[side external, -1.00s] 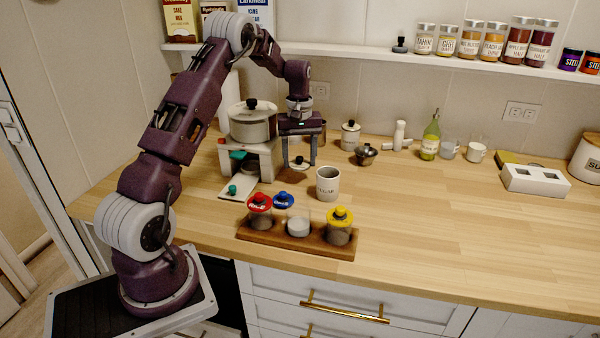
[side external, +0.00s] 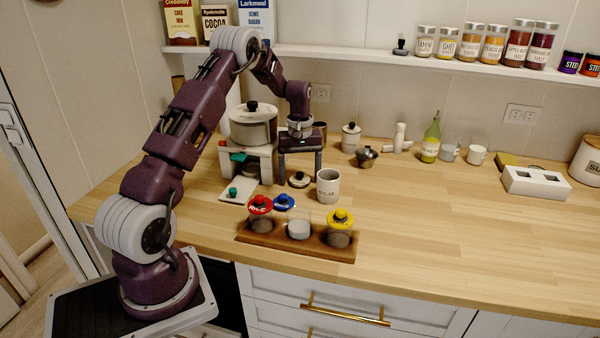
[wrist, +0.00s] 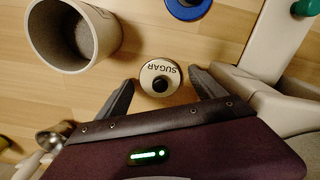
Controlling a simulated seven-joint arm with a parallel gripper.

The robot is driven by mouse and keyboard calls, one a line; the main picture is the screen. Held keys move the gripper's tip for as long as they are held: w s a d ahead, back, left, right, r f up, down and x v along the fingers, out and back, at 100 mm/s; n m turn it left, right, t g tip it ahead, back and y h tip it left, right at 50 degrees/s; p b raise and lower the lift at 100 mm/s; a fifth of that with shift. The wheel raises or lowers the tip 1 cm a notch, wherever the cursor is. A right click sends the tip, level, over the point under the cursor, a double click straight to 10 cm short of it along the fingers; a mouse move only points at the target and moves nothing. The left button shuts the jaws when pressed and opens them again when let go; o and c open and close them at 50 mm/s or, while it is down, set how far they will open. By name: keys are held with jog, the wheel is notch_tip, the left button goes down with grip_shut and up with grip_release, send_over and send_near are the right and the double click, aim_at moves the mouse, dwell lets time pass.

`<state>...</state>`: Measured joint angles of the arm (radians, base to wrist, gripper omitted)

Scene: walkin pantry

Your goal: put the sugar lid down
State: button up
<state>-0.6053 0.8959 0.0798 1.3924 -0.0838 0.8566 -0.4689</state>
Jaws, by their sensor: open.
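The sugar lid (side external: 299,180), cream with a dark rim and black knob, lies knob up on the wooden counter. In the wrist view its SUGAR label shows on the lid (wrist: 160,68). My gripper (side external: 300,173) is open above the lid, with one finger to each side of it; the wrist view shows gaps between the fingers and the lid at my gripper (wrist: 161,80). The sugar canister (side external: 328,187) stands open just right of the lid.
A wooden tray (side external: 270,244) with jars stands in front; a blue lid (side external: 284,202) lies behind it. A pot (side external: 253,130) sits on a pale stand (side external: 266,163) left of my gripper. The counter's right middle is clear.

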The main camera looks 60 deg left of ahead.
aim_at(301, 174)
notch_tip(301, 174, up, 13)
jog(key=s+d+r+m+t, duration=0.1)
jog(key=s+d+r+m, duration=0.15)
jog(key=d+r, duration=0.6)
jog(key=s+d+r+m+t, duration=0.1)
jog(key=s+d+r+m, duration=0.1)
jog(key=s+d, duration=0.3)
jog(key=s+d+r+m+t, duration=0.1)
jog(key=s+d+r+m, duration=0.2)
jog(key=d, duration=0.5)
jog(key=s+d+f+m+t, duration=0.1)
jog(key=s+d+f+m, duration=0.1)
jog(key=s, duration=0.6)
jog(key=s+d+f+m+t, duration=0.1)
jog(key=s+d+f+m, duration=0.1)
jog(key=s+d+m, duration=0.2)
jog(key=s+d, duration=0.2)
jog(key=s, duration=0.2)
jog(key=shift+d+t, duration=0.3)
jog(key=shift+d, duration=0.05)
